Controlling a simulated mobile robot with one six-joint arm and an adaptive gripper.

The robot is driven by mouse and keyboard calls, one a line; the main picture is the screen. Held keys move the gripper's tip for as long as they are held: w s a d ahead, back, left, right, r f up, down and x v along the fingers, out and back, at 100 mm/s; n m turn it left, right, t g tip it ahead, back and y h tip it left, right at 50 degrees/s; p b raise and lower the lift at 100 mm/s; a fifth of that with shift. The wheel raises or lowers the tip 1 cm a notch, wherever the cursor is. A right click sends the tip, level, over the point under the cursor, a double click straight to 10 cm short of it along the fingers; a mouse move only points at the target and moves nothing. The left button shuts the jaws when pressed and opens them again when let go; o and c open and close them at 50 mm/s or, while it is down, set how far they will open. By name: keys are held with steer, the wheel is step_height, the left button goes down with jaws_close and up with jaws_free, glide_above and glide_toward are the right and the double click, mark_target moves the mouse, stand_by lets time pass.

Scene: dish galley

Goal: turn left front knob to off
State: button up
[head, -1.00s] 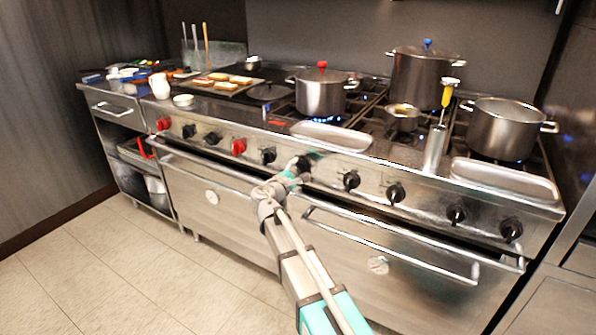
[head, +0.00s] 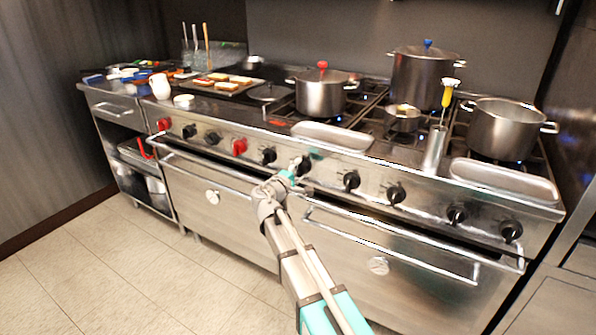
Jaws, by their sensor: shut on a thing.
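A black knob (head: 305,166) sits on the steel front panel of the range, below the long steel tray. My gripper (head: 297,171) reaches up to it from below and is shut on it. The fingers and wrist hide part of the knob, so its exact angle is hard to read. A pot with a red lid handle (head: 322,97) stands on the burner behind, with only a faint blue glint under its right edge.
More black knobs (head: 351,181) lie to the right, and red knobs (head: 239,146) to the left. An oven handle (head: 390,240) runs below. Pots (head: 500,130) and a steel tray (head: 333,136) stand on top. The tiled floor at left is clear.

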steer(key=shift+m, duration=0.6)
steer(key=o, duration=1.1)
steer(key=shift+s, duration=0.1)
steer(key=v, duration=1.1)
steer(key=shift+s+a, duration=0.2)
steer(key=shift+s, duration=0.15)
steer(key=shift+d, duration=0.1)
